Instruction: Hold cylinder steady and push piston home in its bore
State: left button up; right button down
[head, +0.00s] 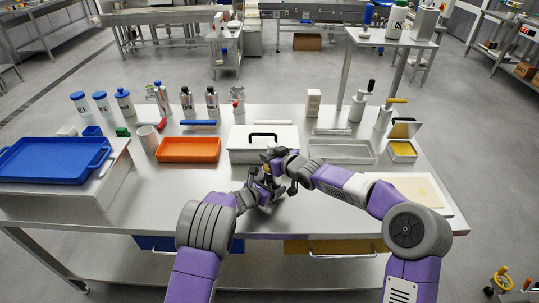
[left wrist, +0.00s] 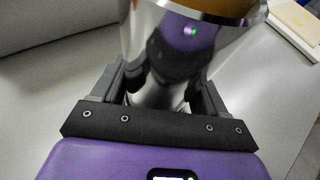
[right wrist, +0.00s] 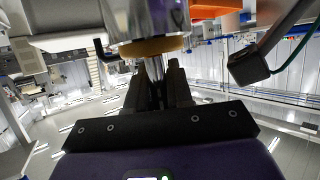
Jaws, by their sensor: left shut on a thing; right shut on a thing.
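The cylinder (left wrist: 140,45) is shiny metal. It stands between the fingers of my left gripper (left wrist: 160,88), which is shut on it. In the head view my left gripper (head: 263,191) is low over the table's front, and the cylinder is small and mostly hidden there. My right gripper (head: 277,160) is just above it. In the right wrist view the right gripper (right wrist: 157,78) is shut on the thin metal rod of the piston (right wrist: 154,68). The piston's tan disc (right wrist: 150,47) is at the cylinder's mouth; how far it is inside, I cannot tell.
Behind the grippers stands a white box with a black handle (head: 250,152). An orange tray (head: 188,160) is to its left and a metal tray (head: 341,160) to its right. A pale board (head: 436,206) lies at the right. The front left of the steel table (head: 150,205) is clear.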

jog(key=shift+f, duration=1.05)
jog(key=c, duration=0.9)
grip_release()
jog(key=shift+f, duration=0.15)
jog(key=v, duration=1.2)
jog(key=shift+s, duration=0.1)
pick_arm(q)
jog(key=o, duration=1.4)
jog(key=shift+c, duration=0.2)
jog(key=v, duration=1.2)
jog(key=shift+r, duration=0.15)
